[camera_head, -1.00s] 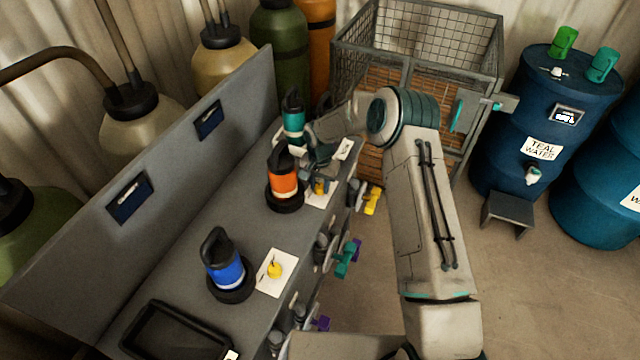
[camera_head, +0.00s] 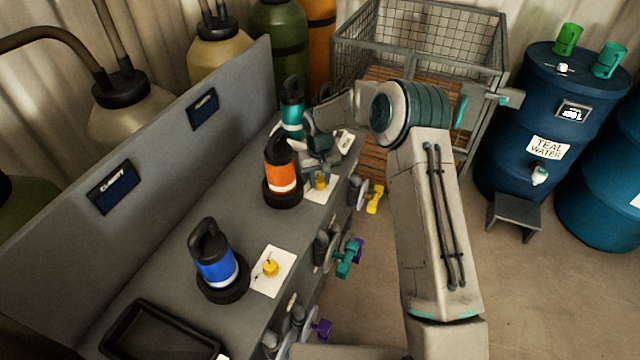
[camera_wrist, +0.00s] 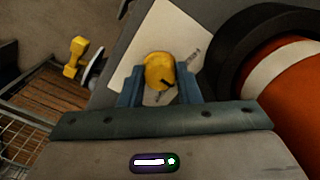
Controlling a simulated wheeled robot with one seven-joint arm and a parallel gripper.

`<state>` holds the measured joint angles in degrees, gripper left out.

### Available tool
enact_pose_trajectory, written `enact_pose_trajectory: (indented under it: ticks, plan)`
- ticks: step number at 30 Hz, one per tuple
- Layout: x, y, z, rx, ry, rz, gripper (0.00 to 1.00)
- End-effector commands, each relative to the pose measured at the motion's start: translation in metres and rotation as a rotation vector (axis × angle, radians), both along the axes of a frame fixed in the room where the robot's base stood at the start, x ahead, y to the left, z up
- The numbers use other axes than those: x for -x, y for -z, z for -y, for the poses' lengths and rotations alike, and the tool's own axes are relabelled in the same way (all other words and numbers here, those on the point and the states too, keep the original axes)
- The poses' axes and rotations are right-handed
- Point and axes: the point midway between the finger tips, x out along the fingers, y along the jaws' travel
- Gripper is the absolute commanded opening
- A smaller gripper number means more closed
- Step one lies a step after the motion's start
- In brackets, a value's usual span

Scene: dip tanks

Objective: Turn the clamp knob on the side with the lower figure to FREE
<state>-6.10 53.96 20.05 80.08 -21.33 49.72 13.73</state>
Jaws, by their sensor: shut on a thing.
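My gripper (camera_head: 320,178) reaches over the bench top beside the orange-banded bottle. Its two fingers (camera_wrist: 158,88) are shut on a yellow knob (camera_wrist: 160,70), one finger on each side, as the wrist view shows. This knob (camera_head: 320,182) stands on a white card (camera_head: 318,194). A second yellow knob (camera_head: 270,268) stands on another white card (camera_head: 268,282), beside the blue-banded bottle. The markings on both cards are too small to read. Two dark displays on the back panel, the near one (camera_head: 112,187) and the far one (camera_head: 203,108), are too small to read surely.
Bottles with blue (camera_head: 216,264), orange (camera_head: 281,176) and teal (camera_head: 292,116) bands stand on the bench. A black tray (camera_head: 150,345) lies at the near end. Coloured valve handles (camera_head: 348,256) stick out from the front. A teal water drum (camera_head: 540,125) and wire cage (camera_head: 425,35) stand right and behind.

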Motion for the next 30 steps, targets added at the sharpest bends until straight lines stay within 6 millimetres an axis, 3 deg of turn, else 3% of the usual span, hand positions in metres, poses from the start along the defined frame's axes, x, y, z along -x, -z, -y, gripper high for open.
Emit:
enact_pose_trajectory:
  ticks: [18,30]
  plan:
    - [-0.0008,-0.0001,-0.0004,-0.001,-0.576,0.003,0.07]
    - [-0.0009,-0.0012,-0.0007,-0.001,-0.834,0.004,0.07]
